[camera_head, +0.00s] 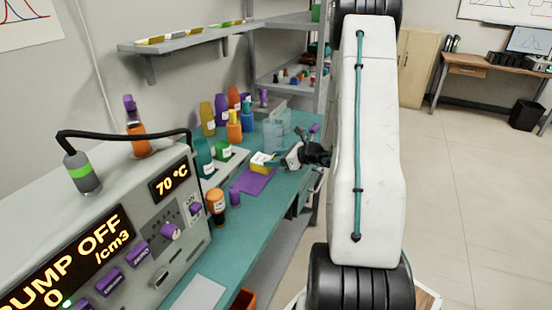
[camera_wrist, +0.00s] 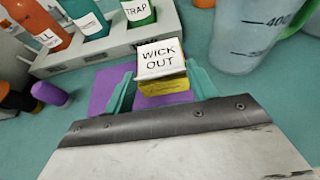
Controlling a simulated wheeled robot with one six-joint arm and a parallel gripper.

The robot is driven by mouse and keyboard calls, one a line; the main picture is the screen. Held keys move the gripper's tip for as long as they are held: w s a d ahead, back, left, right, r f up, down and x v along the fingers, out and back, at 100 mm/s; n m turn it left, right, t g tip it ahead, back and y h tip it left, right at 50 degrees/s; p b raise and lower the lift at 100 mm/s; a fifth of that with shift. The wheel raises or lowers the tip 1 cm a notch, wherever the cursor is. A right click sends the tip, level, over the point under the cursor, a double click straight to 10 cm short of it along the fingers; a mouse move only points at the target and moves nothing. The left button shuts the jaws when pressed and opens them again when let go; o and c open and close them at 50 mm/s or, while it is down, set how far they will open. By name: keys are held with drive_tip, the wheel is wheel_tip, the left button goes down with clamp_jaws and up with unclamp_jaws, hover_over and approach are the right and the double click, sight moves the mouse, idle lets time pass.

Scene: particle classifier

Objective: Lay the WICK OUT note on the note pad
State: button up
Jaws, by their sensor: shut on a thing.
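The WICK OUT note (camera_wrist: 160,56) is white with black lettering and lies tilted over a yellow block-like part (camera_wrist: 165,87) in the wrist view. I cannot tell whether the two are one piece. My gripper (camera_wrist: 161,80) has teal fingers on either side and is shut on the note. In the head view the white and yellow note (camera_head: 261,160) is at my gripper (camera_head: 276,161), low over the bench. A flat purple pad (camera_wrist: 104,92), perhaps the note pad, lies below and around it; it also shows in the head view (camera_head: 252,183). Contact between note and pad is unclear.
A grey rack (camera_wrist: 95,57) with labelled bottles, including a green TRAP bottle (camera_wrist: 138,12), stands just behind. A large graduated beaker (camera_wrist: 248,40) is close at right. An orange jar (camera_head: 215,203) and a purple-capped one stand in front of the pad. A control panel (camera_head: 120,245) fills the left.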

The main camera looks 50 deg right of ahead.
drive_tip(key=o, duration=0.9)
drive_tip(key=shift+o, duration=0.2)
drive_tip(key=shift+r, duration=0.15)
drive_tip(key=v, duration=1.1)
drive_tip(key=s+a+r+n+g+y, duration=0.1)
drive_tip(key=a+r+n+g, duration=0.3)
drive_tip(key=a, duration=0.5)
drive_tip(key=a+r+n+g+y, duration=0.2)
drive_tip(key=a+r+n, duration=0.3)
drive_tip(key=a+n, duration=0.3)
drive_tip(key=s+a+r+n+g+y, duration=0.1)
drive_tip(key=a+r+n+g, duration=0.25)
drive_tip(key=a, duration=0.65)
drive_tip(key=s+a+r+n+g+h, duration=0.1)
drive_tip(key=s+a+r+n+h, duration=0.2)
drive_tip(key=s+n, duration=0.5)
drive_tip(key=s+a+r+n+h, duration=0.3)
drive_tip(key=s+a+n+h, duration=0.2)
drive_tip(key=s+n, duration=0.3)
drive_tip(key=shift+s+a+r+n+g, duration=0.25)
drive_tip(key=shift+s+r+n+g, duration=0.05)
drive_tip(key=shift+s+n+g, duration=0.1)
